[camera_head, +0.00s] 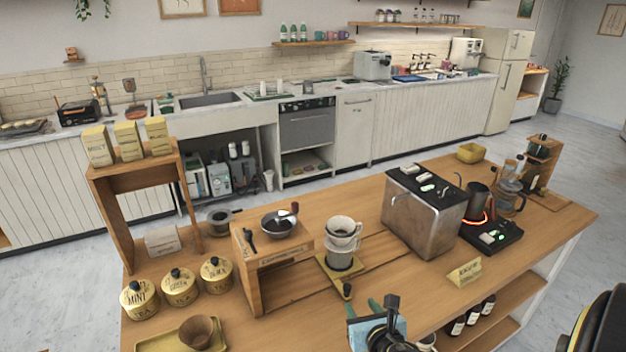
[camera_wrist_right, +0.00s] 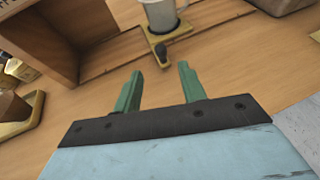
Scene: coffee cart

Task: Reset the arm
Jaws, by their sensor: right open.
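My right gripper (camera_head: 366,306) has green fingers and a pale blue body, at the front edge of the wooden cart in the head view. In the right wrist view its two fingers (camera_wrist_right: 158,92) stand apart with nothing between them. Bare wooden tabletop (camera_wrist_right: 222,72) lies beyond the fingertips. My left gripper is not in view.
A wooden box stand (camera_head: 256,282) is left of the dripper stand. Tea tins (camera_head: 182,286) and a tray with a brown cup (camera_head: 196,332) lie further left. A metal machine (camera_head: 424,212), a black kettle (camera_head: 476,202) and a yellow sign (camera_head: 465,272) stand to the right.

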